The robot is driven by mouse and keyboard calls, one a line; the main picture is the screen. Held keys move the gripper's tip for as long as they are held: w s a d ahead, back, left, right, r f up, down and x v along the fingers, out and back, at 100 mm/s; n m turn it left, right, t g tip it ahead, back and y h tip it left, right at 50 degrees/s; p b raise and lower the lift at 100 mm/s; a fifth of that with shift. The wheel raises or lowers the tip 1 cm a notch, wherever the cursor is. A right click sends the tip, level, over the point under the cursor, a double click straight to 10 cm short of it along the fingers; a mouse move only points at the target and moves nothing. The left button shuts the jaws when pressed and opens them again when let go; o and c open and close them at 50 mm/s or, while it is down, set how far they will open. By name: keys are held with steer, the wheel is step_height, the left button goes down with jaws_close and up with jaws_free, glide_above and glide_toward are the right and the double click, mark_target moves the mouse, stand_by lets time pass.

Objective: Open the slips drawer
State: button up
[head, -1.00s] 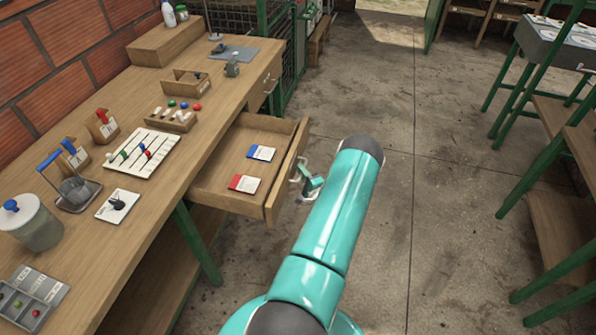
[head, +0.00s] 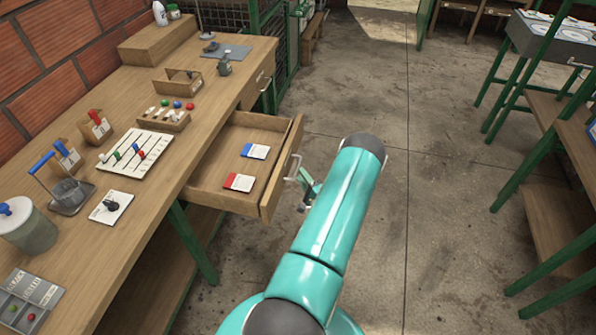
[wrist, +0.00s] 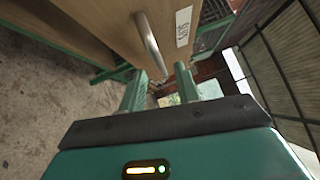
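The slips drawer (head: 267,187) is pulled well out of the wooden bench, its inside in plain view. A red-edged slip (head: 239,182) and a blue-edged slip (head: 256,151) lie in it. Its metal bar handle (head: 293,167) is on the front face. The wrist view shows the handle (wrist: 149,45) close up beside a white label (wrist: 184,26). My gripper (head: 306,193) is just outside the drawer front, near the handle, partly hidden by my arm. In the wrist view its two fingers (wrist: 160,90) are apart, with the handle beyond them; contact is not visible.
The bench top (head: 170,205) carries a bead board (head: 136,153), jar (head: 27,228), small boxes and a sorting tray (head: 28,300). A closed drawer (head: 258,82) is farther along. Concrete floor (head: 385,230) is open to the right, up to green-legged tables (head: 530,180).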

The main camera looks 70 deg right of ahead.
steer(key=v, duration=0.9)
steer(key=shift+f, duration=0.1)
